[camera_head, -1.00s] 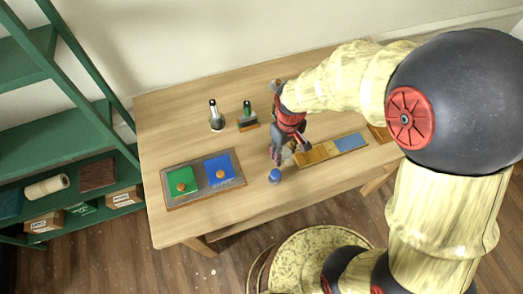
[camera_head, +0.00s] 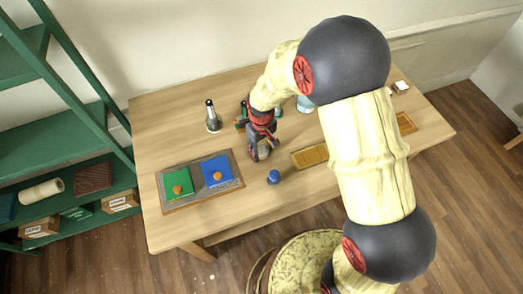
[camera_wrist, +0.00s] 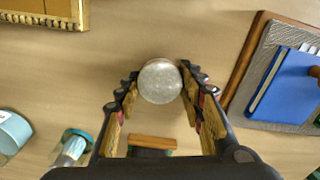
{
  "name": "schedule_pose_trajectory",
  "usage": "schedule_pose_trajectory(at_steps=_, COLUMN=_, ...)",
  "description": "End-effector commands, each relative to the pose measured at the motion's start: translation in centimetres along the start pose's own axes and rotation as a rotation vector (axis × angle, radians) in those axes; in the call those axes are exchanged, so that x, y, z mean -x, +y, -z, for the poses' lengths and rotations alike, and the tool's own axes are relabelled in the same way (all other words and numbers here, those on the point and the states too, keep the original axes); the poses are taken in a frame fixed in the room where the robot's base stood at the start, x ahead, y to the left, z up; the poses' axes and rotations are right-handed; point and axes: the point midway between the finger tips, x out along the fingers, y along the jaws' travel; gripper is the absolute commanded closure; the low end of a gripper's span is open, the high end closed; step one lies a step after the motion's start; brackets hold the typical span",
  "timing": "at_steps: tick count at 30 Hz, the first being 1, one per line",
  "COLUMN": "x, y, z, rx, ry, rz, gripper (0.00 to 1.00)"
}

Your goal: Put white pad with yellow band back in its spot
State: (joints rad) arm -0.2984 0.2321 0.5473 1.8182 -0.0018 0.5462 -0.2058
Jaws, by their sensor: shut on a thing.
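My gripper (camera_wrist: 160,88) is shut on a round, pale whitish disc (camera_wrist: 160,81), which I take for the white pad. It is held between the fingertips in the wrist view, seen end on, and no yellow band shows. In the head view my gripper (camera_head: 262,150) is over the middle of the table, between the grey tray and the gilt tray, and the held thing is hard to make out. The grey wood-edged tray (camera_head: 237,184) holds a green pad (camera_head: 178,183) and a blue pad (camera_head: 216,171), each with a wooden knob. The gilt tray (camera_head: 309,156) is partly hidden by my arm.
A small blue-topped thing (camera_head: 273,176) stands in front of my gripper. A dark-topped bottle (camera_head: 213,118) stands behind at left. A wood-and-green block (camera_wrist: 152,144) and a pale blue round container (camera_wrist: 12,132) show in the wrist view. Bare table lies right of the grey tray.

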Motion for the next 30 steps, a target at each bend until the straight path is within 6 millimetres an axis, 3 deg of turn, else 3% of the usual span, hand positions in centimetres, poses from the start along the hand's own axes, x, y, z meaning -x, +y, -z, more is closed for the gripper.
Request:
schedule_pose_trajectory(at_steps=12, x=-0.65, y=0.03, z=0.06, rx=0.0, ry=0.002, rz=0.0, gripper=0.89)
schedule_pose_trajectory(at_steps=13, x=-0.57, y=0.03, z=0.06, rx=0.0, ry=0.002, rz=0.0, gripper=0.59)
schedule_pose_trajectory(at_steps=22, x=-0.53, y=0.03, z=0.06, rx=0.0, ry=0.002, rz=0.0, gripper=0.43)
schedule_pose_trajectory(at_steps=30, x=-0.46, y=0.03, z=0.07, rx=0.0, ry=0.002, rz=0.0, gripper=0.43)
